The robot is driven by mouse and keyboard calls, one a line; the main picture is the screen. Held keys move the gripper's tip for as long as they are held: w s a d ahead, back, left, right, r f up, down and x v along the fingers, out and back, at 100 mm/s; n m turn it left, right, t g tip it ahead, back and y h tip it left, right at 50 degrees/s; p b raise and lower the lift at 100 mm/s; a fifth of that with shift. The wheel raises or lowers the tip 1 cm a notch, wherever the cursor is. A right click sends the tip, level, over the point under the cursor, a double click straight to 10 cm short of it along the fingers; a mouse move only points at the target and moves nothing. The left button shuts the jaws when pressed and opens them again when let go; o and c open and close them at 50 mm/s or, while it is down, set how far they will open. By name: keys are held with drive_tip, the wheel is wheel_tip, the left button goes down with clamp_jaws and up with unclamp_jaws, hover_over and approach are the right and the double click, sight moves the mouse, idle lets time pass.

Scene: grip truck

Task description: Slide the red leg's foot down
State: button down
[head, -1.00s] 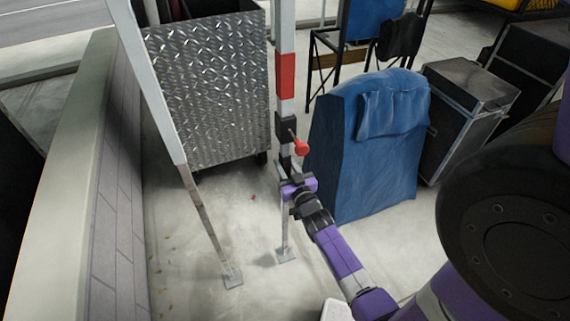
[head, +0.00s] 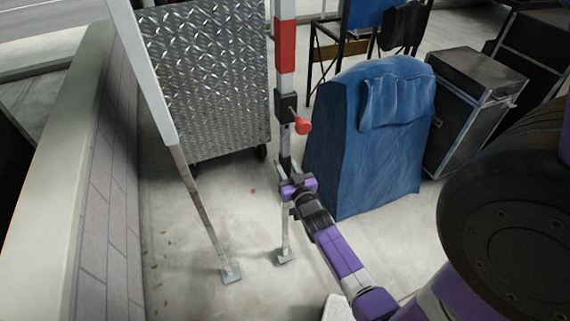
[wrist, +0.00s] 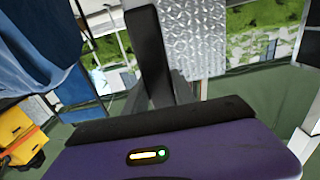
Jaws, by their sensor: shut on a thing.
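The red leg (head: 285,47) is a pale upright post with a red band, on the right of two legs in the head view. A black collar (head: 287,106) with a red knob (head: 303,126) sits below the band. A thinner inner tube (head: 285,225) runs down from it to a flat square foot (head: 285,257), near the floor; I cannot tell whether it touches. My gripper (head: 285,178) is shut on the inner tube, below the knob and above the foot. In the wrist view, a dark upright piece stands beyond my purple gripper body; the foot is out of sight.
A second leg (head: 199,201) with its own foot stands to the left, beside a low wall (head: 62,160). A diamond-plate cart (head: 205,85) is behind. A blue-covered object (head: 345,155) stands close on the right, with black cases (head: 470,105) beyond. Floor between the legs is clear.

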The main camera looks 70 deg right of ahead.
wheel_tip(320, 180, down, 5)
drive_tip(key=b, duration=0.3)
drive_tip(key=shift+f, duration=0.1)
drive_tip(key=shift+s+f, duration=0.1)
drive_tip(key=c, duration=1)
unclamp_jaws()
drive_tip(key=shift+c, duration=0.2)
drive_tip(key=v, duration=0.7)
drive_tip(key=shift+s+a, duration=0.2)
drive_tip(key=shift+a, duration=0.1)
